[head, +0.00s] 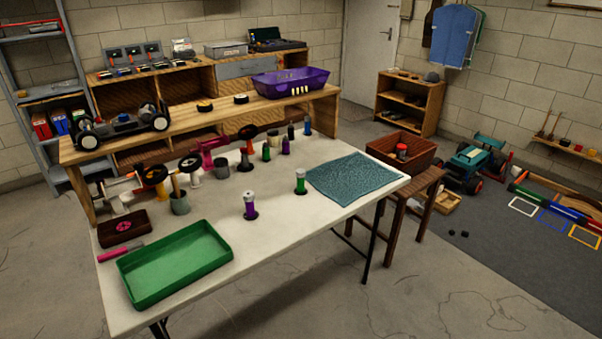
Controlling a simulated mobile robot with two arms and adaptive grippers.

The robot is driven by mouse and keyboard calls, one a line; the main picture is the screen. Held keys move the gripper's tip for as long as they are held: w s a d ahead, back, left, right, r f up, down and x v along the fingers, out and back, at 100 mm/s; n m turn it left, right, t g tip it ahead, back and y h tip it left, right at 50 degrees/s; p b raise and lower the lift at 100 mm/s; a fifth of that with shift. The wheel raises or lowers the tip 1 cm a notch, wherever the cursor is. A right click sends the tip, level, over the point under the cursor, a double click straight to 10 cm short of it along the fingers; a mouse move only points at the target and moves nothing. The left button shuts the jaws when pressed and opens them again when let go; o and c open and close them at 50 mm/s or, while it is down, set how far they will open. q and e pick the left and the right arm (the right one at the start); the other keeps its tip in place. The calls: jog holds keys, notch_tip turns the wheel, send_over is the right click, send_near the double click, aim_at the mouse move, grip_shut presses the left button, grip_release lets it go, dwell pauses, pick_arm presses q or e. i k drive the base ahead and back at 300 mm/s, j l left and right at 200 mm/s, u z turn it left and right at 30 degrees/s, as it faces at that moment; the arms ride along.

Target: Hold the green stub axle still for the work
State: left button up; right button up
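A stub axle with a green lower part and a pale top (300,183) stands upright on a dark round base on the white table (290,232). It is just left of the teal mat (352,178). A similar one with a purple lower part (250,207) stands upright to its left and nearer. A smaller dark green piece (266,152) stands farther back; I cannot tell exactly what it is. Neither of my grippers is in view, and nothing is seen touching the green stub axle.
A green tray (178,268) lies at the table's front left, beside a small dark red tray (124,231). Several small parts and a grey cup (180,204) stand along the back. A wooden bench (190,118) is behind. The table's front middle is clear.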

aim_at(300, 172)
jog(key=i+l+u, duration=0.2)
jog(key=i+l, duration=0.25)
jog(key=i, duration=0.25)
jog(key=i+l+u, duration=0.25)
jog(key=i+l, duration=0.25)
jog(key=i, duration=0.15)
